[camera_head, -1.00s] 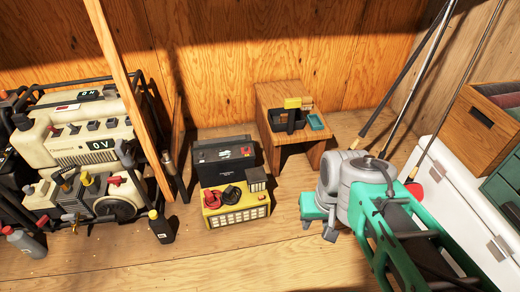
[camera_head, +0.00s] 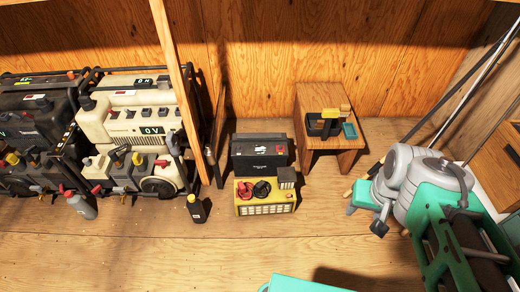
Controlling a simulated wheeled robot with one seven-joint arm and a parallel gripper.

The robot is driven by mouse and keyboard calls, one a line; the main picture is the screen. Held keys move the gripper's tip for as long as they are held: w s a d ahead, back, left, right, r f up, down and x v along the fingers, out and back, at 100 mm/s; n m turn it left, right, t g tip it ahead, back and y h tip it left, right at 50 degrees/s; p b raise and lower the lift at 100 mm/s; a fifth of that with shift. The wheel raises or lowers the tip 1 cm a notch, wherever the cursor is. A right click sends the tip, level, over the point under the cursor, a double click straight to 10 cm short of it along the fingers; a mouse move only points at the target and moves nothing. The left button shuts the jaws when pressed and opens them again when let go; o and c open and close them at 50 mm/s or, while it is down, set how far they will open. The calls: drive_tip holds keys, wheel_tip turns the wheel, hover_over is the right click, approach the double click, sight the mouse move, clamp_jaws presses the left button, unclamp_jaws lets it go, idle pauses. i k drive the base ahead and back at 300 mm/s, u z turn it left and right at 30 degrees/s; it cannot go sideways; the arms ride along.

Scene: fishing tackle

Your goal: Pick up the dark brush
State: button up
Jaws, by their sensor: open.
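I cannot make out the dark brush with certainty. A small wooden stool (camera_head: 346,161) stands against the back wall and carries several small items. Among them is a black item (camera_head: 316,127) with a dark upright part at its right; it could be the brush or a holder, but it is too small to tell. A yellow and tan block (camera_head: 335,111) touches or stands behind it. A small teal tray (camera_head: 349,131) lies to its right. My gripper is not in view.
A black case (camera_head: 259,153) and a yellow box (camera_head: 264,208) with red and black items stand left of the stool. Cream machinery (camera_head: 130,120), a dark bottle (camera_head: 196,209) and a wooden post (camera_head: 173,65) are further left. The front floor is partly clear.

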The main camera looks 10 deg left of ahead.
sight(320, 125)
drive_tip(key=z, duration=1)
drive_tip(key=i, duration=1.35)
drive_tip(key=u, duration=3.1)
drive_tip(key=i, duration=0.5)
